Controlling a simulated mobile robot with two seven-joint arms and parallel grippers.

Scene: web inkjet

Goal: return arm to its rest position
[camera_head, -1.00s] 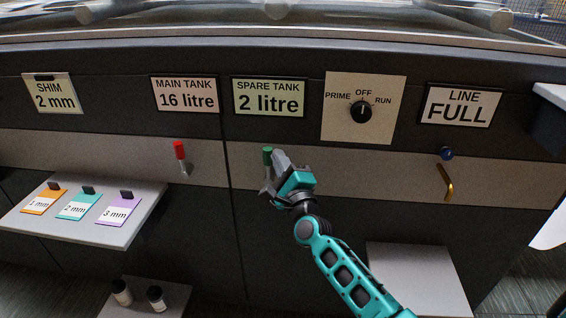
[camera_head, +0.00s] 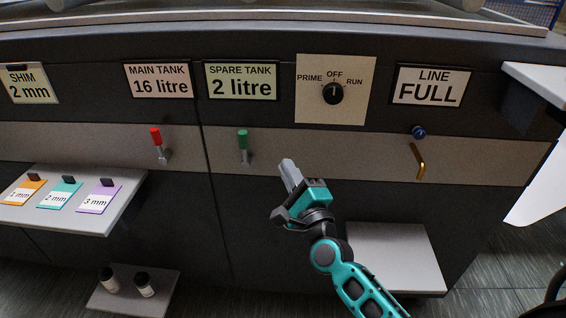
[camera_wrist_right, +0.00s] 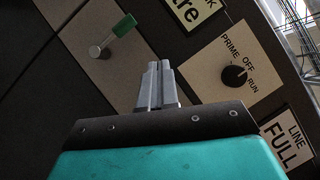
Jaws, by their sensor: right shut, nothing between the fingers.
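My right gripper (camera_head: 289,174) is shut and empty in front of the machine's grey band, to the lower right of the green-handled valve (camera_head: 243,146) and apart from it. In the right wrist view my shut fingers (camera_wrist_right: 158,84) point up between the green valve (camera_wrist_right: 115,35) and the rotary knob (camera_wrist_right: 235,75). The green handle stands upright in the head view. My left gripper is not in view.
A red-handled valve (camera_head: 157,144) is at the left, and a blue knob (camera_head: 418,132) above a brass hook (camera_head: 417,160) at the right. A shelf (camera_head: 70,219) with shim cards juts out at left. A grey shelf (camera_head: 398,262) is below my right arm.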

